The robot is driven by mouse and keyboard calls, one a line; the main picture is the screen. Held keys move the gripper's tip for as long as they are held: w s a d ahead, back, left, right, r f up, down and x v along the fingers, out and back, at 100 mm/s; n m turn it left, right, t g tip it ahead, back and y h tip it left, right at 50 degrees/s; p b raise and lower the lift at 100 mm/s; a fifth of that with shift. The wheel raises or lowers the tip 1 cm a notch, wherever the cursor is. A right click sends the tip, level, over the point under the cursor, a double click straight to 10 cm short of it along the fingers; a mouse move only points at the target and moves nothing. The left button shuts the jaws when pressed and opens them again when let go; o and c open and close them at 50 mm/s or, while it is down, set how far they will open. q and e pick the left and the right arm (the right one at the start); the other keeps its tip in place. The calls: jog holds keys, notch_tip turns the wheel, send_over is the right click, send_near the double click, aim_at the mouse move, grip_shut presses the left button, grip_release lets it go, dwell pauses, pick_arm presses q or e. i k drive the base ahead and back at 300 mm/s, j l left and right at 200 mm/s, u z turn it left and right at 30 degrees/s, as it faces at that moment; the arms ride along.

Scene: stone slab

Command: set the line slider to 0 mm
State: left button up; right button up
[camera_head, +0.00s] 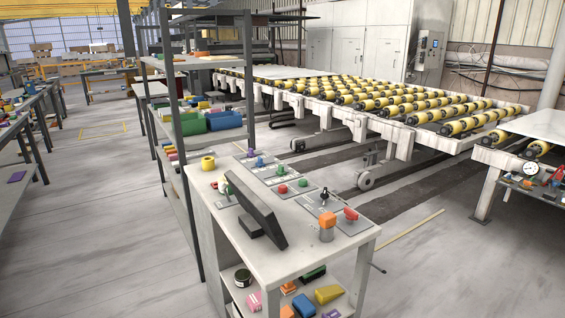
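A pale control stand (287,262) stands in the middle of the view. Along the far side of its top run grey control panels (290,203) with small coloured controls. These are a blue knob (260,162), red and green buttons (282,188), a black lever-like control (324,195) and a red mushroom-shaped button (350,214). I cannot tell which control is the line slider, and no mm scale is readable at this size. A dark tilted screen (256,207) hides part of the panels. Neither of my grippers is in view.
On the stand top are a yellow ring (207,162) and an orange block on a grey cylinder (327,227). Its lower shelf holds loose coloured items. A tall shelf rack (174,130) stands behind left; a roller conveyor (400,105) lies beyond.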

aim_at(281, 172)
jog(key=i+j+z, duration=0.1)
jog(key=i+j, duration=0.15)
jog(key=i+j+z, duration=0.1)
jog(key=j, duration=0.3)
jog(key=i+j+z, duration=0.1)
jog(key=i+j, duration=0.25)
jog(key=i+j+z, duration=0.1)
jog(key=j, duration=0.25)
jog(key=i+j+z, duration=0.1)
jog(key=i+j, duration=0.2)
jog(key=i+j+z, duration=0.1)
jog(key=j, duration=0.4)
jog(key=i+j, duration=0.25)
jog(key=j, duration=0.15)
jog(key=z, duration=0.05)
